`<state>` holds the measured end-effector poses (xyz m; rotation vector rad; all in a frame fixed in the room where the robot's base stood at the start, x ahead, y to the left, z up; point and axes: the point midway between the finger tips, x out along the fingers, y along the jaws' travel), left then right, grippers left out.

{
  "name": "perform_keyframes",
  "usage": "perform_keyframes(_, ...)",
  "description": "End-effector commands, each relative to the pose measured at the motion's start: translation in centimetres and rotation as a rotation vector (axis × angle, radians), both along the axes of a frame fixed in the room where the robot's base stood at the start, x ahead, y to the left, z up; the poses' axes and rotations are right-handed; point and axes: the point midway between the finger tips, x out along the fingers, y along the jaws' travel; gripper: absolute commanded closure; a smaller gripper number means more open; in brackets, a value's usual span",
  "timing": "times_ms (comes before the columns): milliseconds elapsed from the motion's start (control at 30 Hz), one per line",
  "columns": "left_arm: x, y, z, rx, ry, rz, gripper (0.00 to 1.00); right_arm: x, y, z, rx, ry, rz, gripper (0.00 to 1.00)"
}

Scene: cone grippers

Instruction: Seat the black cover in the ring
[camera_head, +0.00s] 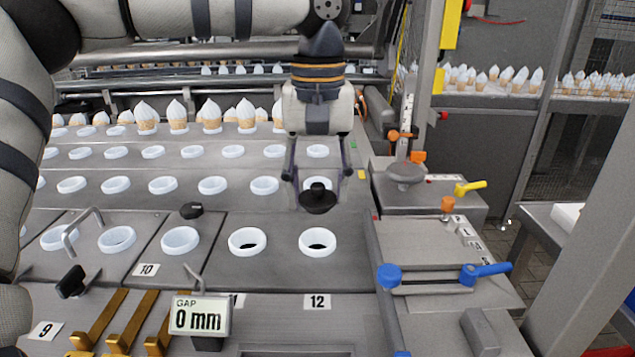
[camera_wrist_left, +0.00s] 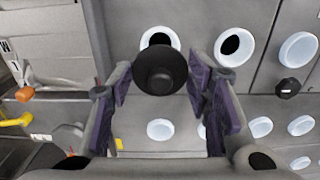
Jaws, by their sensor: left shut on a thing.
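My left gripper (camera_head: 318,178) points down over the grey plate and is shut on the black cover (camera_head: 318,201). The cover is a dark disc with a knob on top, held above the plate between the fingers. In the left wrist view the cover (camera_wrist_left: 160,70) hangs between the purple-padded fingers. The white ring (camera_head: 303,243) behind label 12 lies in front of the cover, apart from it, with a dark opening. In the left wrist view the cover overlaps the lower edge of this ring (camera_wrist_left: 145,38). My right gripper is not in view.
A second dark-centred ring (camera_head: 234,242) sits to the left, among rows of white rings. A black knob (camera_head: 191,210) stands on the plate. A gap display (camera_head: 201,317) reads 0 mm. Blue-handled fixtures (camera_head: 487,270) stand to the right. Cones (camera_head: 178,113) line the back.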

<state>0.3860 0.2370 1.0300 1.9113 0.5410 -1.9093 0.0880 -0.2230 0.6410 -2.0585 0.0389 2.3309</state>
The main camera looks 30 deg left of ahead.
Motion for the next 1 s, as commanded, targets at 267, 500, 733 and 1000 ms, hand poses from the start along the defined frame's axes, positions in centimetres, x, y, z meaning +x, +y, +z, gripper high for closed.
perform_keyframes(267, -0.2, -0.1, -2.3, 0.001, 0.006, 0.001, 0.67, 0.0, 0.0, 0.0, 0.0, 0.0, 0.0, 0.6)
perform_keyframes(500, -0.2, -0.1, -4.7, 0.002, 0.004, 0.002, 0.67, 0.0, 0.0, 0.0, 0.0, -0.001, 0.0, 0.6)
perform_keyframes(733, -0.2, -0.1, -6.2, 0.002, 0.003, 0.002, 0.67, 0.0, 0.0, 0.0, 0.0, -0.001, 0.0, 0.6)
perform_keyframes(1000, -0.1, -0.1, -6.4, 0.001, 0.002, 0.002, 0.67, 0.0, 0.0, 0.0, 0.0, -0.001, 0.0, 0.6)
